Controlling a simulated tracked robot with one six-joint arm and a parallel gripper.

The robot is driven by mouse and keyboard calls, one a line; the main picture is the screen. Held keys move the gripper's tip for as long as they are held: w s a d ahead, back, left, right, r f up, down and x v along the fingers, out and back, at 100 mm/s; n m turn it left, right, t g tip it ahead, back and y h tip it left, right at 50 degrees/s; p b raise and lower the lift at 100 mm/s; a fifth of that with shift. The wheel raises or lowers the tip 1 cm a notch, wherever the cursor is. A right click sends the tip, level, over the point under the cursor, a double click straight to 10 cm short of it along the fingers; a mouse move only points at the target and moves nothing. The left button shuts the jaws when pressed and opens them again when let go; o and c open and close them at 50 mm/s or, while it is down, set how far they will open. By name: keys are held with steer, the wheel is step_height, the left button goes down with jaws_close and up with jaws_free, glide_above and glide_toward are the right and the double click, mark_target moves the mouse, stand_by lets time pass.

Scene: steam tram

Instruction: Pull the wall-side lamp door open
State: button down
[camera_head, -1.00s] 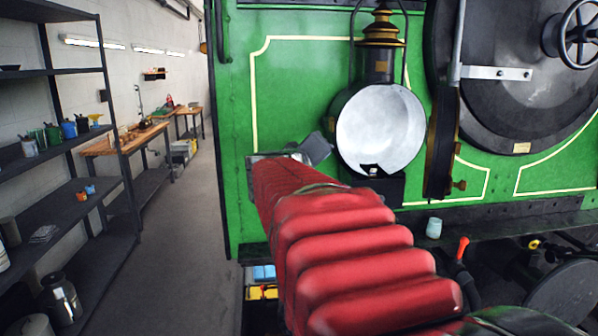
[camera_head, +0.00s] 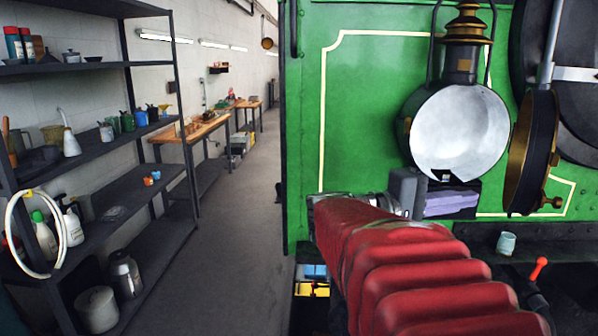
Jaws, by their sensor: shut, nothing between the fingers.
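The lamp (camera_head: 458,130) hangs on the green front of the tram, with a dark body and brass top. Its round front is uncovered, showing the silvery inside. The lamp door (camera_head: 533,150), a dark disc with a brass rim and small brass knob, stands swung out to the right, seen nearly edge-on. My gripper (camera_head: 450,198) is below the lamp's opening, at the end of my red-sleeved arm. It is shut and empty, apart from the door. The gripper covers part of the lamp's base; whether it touches the lamp I cannot tell.
A dark shelf rack (camera_head: 95,200) with bottles and pots stands at left. Wooden workbenches (camera_head: 195,130) line the wall behind. The grey floor (camera_head: 225,260) between rack and tram is clear. A pale cup (camera_head: 506,243) stands on the ledge below the door.

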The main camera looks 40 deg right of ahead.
glide_toward(540, 196)
steer(key=d, duration=0.3)
steer(key=shift+s+d, duration=0.4)
steer(key=shift+s, duration=0.25)
steer(key=shift+s+d, duration=0.35)
steer(key=shift+s, duration=0.25)
